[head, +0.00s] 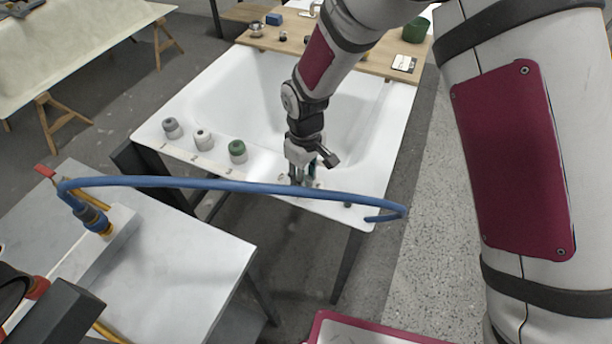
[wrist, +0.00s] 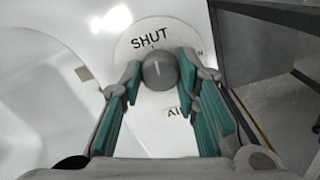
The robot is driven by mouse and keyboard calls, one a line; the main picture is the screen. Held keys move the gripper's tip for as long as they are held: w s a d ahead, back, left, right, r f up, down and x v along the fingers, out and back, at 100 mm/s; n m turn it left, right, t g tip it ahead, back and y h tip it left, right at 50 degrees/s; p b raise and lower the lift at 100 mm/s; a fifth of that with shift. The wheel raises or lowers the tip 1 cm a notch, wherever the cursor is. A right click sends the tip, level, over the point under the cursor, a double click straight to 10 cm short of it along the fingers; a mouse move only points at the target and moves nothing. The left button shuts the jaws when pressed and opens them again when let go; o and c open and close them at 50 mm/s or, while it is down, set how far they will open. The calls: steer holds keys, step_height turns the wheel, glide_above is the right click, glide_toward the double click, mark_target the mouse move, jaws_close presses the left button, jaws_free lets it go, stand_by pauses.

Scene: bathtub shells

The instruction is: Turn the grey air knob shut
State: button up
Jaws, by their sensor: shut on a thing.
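In the wrist view the grey knob (wrist: 160,72) sits on a round white dial plate (wrist: 128,45) on the tub's rim. A pale pointer line runs along the knob's top, roughly toward the printed word SHUT. More lettering shows beside and below the knob, partly covered by a finger. My gripper (wrist: 161,82) is shut on the knob, with one teal-padded finger on each side. In the head view my gripper (head: 300,175) reaches down to the near rim of the white bathtub shell (head: 235,90); the held knob is hidden there.
A grey knob-like piece (head: 173,128), a white one (head: 204,140) and a green one (head: 238,152) stand on the rim to the left. A blue hose (head: 220,185) arches in front.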

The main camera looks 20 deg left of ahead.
mark_target(306, 179)
steer(key=shift+n, duration=0.6)
steer(key=shift+b, duration=0.3)
steer(key=o, duration=1.2)
steer(key=shift+c, duration=0.2)
step_height(306, 179, up, 12)
